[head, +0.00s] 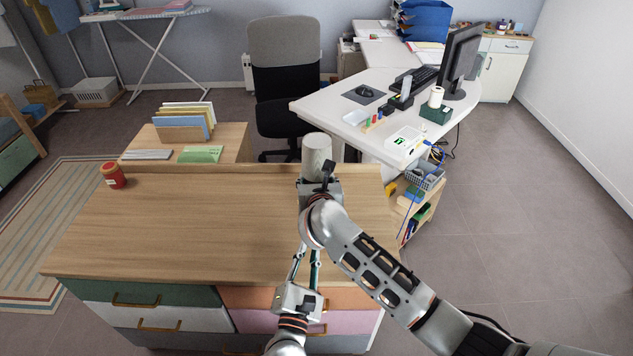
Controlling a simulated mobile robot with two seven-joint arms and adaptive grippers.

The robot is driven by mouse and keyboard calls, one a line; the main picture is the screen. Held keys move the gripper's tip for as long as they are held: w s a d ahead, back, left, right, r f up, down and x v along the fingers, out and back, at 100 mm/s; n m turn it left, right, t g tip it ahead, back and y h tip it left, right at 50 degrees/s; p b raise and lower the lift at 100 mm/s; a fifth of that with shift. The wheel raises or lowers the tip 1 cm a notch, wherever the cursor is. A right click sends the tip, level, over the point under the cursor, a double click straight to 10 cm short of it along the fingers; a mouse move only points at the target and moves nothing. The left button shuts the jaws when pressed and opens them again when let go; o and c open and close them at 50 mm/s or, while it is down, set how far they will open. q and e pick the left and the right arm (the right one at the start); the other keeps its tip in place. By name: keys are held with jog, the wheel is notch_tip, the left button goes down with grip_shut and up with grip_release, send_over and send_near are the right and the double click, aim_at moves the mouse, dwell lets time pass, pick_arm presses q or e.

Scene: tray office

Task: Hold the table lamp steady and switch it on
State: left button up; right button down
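The table lamp's pale, roughly cylindrical shade (317,152) stands upright near the far right edge of the wooden desk top (190,225). Its stem, base and switch are hidden behind my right arm and gripper. My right gripper (320,188) is just in front of and below the shade; its fingertips are hidden, so I cannot tell whether it touches the lamp. My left gripper (305,258) reaches in from the bottom centre, below my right wrist. Its finger links are spread apart, but the tips are hidden behind my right wrist.
A red jar (113,175) stands at the desk's far left. A lower cabinet behind holds a folder rack (183,125). A black and grey chair (286,75) and a white desk (325,107) with a monitor (461,62) stand beyond. The left and middle desk top is clear.

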pick_arm(q)
jog(key=shift+r+m, duration=0.2)
jog(key=shift+m, duration=0.2)
grip_shut()
jog(key=s+d+r+m+g+h, duration=0.15)
jog(key=m+h, duration=0.35)
jog(key=m, duration=0.8)
jog(key=s+d+r+m+g+h, duration=0.1)
jog(key=s+r+m+g+h, duration=0.3)
jog(key=m, duration=0.9)
jog(key=w+a+f+m, duration=0.1)
jog(key=a+m, duration=0.1)
jog(key=m, duration=0.6)
jog(key=a+m+g, duration=0.1)
jog(key=a+m, duration=0.2)
jog(key=m, duration=0.6)
jog(key=w+a+f+m+y, duration=0.1)
jog(key=a+m, duration=0.2)
jog(key=m, duration=0.5)
jog(key=shift+w+a+f+m, duration=0.25)
jog(key=shift+w+f+m, duration=0.05)
jog(key=shift+f, duration=0.05)
